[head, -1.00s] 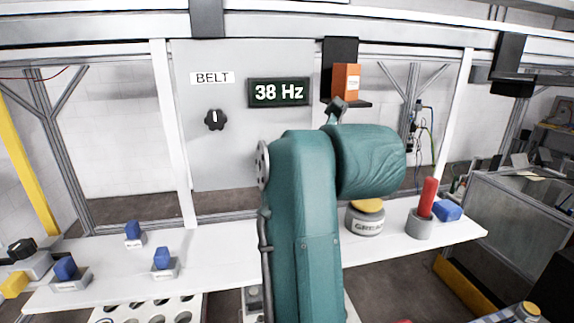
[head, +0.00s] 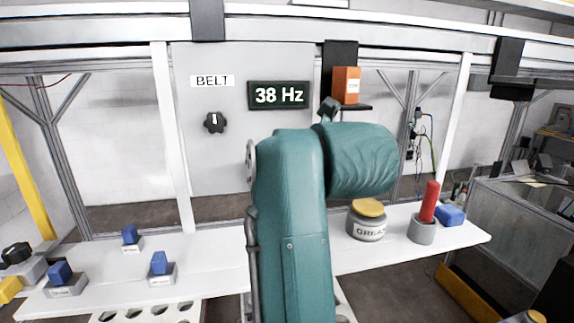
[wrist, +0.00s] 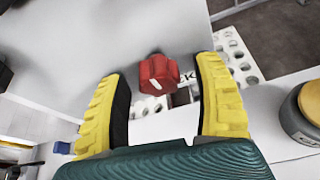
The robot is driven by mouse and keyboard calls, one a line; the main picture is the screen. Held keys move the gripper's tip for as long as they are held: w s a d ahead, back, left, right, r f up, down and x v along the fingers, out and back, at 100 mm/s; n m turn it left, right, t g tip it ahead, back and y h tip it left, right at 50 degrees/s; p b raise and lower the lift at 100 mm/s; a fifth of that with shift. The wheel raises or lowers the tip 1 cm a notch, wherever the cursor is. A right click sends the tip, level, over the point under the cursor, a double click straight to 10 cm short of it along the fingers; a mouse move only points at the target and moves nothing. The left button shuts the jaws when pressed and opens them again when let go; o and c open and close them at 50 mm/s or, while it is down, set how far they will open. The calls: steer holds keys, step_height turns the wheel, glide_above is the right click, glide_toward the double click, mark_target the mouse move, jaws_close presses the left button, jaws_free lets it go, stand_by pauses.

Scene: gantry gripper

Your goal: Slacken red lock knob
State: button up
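The red lock knob (wrist: 157,74) shows in the wrist view, a lobed knob with a white mark on its face. My gripper (wrist: 163,88) is open, with its yellow and black fingers apart to the left and right of the knob. The knob appears between and slightly beyond the fingertips; I cannot tell its exact depth, and no contact shows. In the head view my teal arm hides the knob and the gripper.
A grease tin (head: 367,220) and a red-handled tool in a grey holder (head: 422,232) stand on the white shelf (head: 210,255) at right. Several blue knobs sit at left. A panel (head: 230,145) carries a black knob (head: 215,122) and a 38 Hz display (head: 279,95).

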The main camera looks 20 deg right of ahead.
steer(key=shift+r, duration=0.1)
steer(key=v, duration=1.2)
